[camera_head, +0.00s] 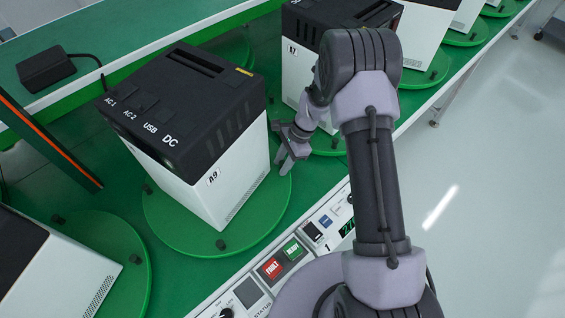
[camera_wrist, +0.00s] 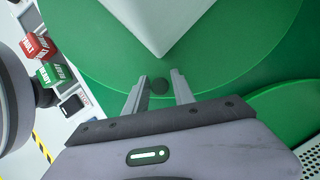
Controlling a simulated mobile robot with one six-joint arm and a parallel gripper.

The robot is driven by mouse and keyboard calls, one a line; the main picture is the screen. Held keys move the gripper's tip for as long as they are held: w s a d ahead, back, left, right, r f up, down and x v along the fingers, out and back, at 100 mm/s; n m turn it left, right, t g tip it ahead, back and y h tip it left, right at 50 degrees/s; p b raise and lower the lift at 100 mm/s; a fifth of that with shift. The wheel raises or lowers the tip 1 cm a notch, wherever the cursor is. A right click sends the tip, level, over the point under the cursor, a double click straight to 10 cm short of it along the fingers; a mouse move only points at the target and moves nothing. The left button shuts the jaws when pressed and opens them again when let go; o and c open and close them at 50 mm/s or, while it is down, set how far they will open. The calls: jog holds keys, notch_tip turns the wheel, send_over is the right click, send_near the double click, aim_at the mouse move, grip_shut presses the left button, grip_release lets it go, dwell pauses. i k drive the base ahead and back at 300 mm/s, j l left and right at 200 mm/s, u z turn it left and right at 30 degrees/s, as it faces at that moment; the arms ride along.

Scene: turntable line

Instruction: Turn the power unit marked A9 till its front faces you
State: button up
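The power unit marked A9 (camera_head: 215,190) is a white box with a black top. It stands askew on a round green turntable (camera_head: 170,222) with black pegs on its rim. The labels AC 1, AC 2, USB and DC run along the top edge of its lower-left side. The A9 tag and a vent are on its lower-right side. My gripper (camera_head: 287,158) is low at the turntable's right edge, apart from the unit. A white corner of the unit (camera_wrist: 160,25) shows beyond.
Other units on turntables stand at the lower left (camera_head: 50,270) and upper right (camera_head: 300,55). A control panel (camera_head: 280,262) with red and green buttons lines the front edge. A dark post with an orange stripe (camera_head: 50,140) stands at left.

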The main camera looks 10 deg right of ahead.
aim_at(178, 227)
jog(key=i+l+u, duration=0.15)
jog(key=l+u, duration=0.75)
jog(key=l, duration=0.2)
jog(key=i, duration=0.05)
